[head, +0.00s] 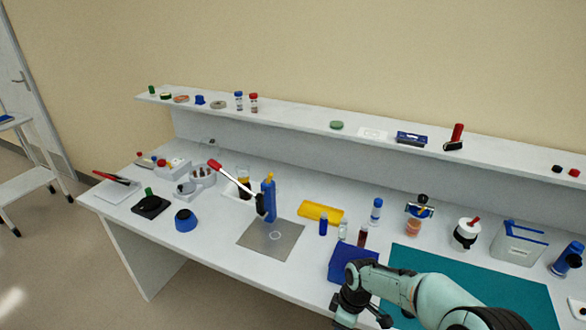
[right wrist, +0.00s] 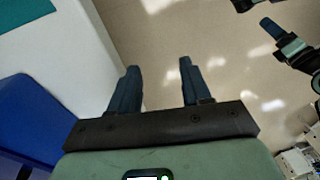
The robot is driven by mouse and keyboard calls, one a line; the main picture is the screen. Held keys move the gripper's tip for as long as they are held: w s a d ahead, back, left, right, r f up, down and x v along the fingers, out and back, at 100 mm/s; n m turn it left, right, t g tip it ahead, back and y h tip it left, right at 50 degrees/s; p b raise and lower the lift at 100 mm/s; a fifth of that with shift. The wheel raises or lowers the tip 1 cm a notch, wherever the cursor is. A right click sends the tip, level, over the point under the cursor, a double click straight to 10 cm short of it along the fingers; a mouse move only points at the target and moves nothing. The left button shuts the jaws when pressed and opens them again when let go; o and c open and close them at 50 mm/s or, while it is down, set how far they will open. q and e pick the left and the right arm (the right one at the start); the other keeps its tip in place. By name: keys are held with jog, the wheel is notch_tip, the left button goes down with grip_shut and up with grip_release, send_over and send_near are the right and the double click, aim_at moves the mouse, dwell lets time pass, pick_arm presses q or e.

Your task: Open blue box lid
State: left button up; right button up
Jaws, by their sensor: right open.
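The blue box (head: 352,262) stands at the front of the bench, left of the teal mat. Its top looks flat and closed, and my right arm covers part of it. A blue surface, likely the box, shows at the left edge of the right wrist view (right wrist: 35,118). My right gripper (right wrist: 156,82) is open and empty, with the floor behind its fingers. It is beside the box, off the bench's front edge. Parts of my other arm (right wrist: 295,48) show at the upper right of the right wrist view; its jaw state is unclear.
The teal mat (head: 480,280) lies right of the box, partly under my arm. Small vials (head: 343,230) and a yellow block (head: 321,212) stand behind the box. A grey plate (head: 262,245) lies to its left. A shelf (head: 300,121) runs along the back.

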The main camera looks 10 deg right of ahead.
jog(key=s+a+f+m+y, duration=0.1)
jog(key=s+a+f+m, duration=0.15)
jog(key=s+f, duration=0.45)
jog(key=s+a+f+m+y, duration=0.1)
jog(key=s+f+m, duration=0.3)
jog(key=f, duration=0.7)
jog(key=s+a+f+m, duration=0.1)
jog(key=s+f+m, duration=0.2)
jog(key=s, duration=0.4)
jog(key=s+a+f+m, duration=0.1)
jog(key=s+f+m, duration=0.3)
jog(key=s, duration=0.3)
jog(key=shift+s+m, duration=0.3)
jog(key=shift+m, duration=0.55)
